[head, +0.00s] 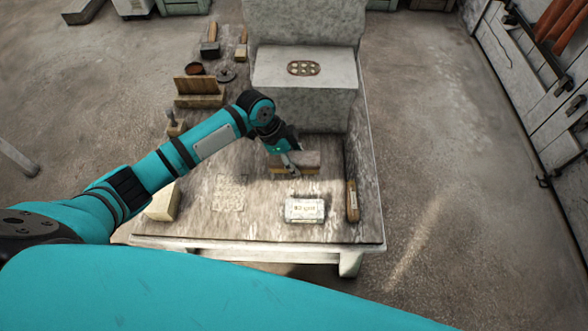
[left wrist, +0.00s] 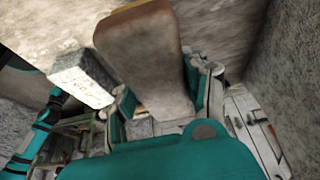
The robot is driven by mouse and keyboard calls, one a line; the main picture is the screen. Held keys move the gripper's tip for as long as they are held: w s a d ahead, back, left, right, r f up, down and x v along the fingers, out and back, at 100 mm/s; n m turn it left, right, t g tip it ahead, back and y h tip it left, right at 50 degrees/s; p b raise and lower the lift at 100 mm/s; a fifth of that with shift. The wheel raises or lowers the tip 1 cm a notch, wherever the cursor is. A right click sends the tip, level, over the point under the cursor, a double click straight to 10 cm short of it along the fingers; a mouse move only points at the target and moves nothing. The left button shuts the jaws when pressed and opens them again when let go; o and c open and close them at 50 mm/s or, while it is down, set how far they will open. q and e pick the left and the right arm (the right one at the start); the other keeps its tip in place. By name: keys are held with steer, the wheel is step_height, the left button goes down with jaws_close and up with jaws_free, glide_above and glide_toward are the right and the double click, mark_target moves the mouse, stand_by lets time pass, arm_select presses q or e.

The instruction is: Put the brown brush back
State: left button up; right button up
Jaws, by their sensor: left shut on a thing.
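The brush (head: 309,160), a brown-grey block with a tan edge, is at my left gripper (head: 289,166) in the head view, over the front part of the bench. In the left wrist view the brush (left wrist: 145,62) runs up between the two fingers, and the left gripper (left wrist: 160,98) is shut on it. Whether the brush touches the bench top I cannot tell. The gripper hides part of it in the head view. My right gripper is not in view.
A stone block (head: 305,100) stands behind. A wooden holder (head: 199,92), a tan block (head: 163,202) and several tools are on the left.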

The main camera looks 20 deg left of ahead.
arm_select(q)
steer(key=shift+f+b, duration=0.35)
steer(key=shift+f, duration=1.95)
steer(key=o, duration=1)
steer(key=p+v, duration=0.1)
steer(key=v, duration=1.1)
steer(key=shift+r, duration=0.25)
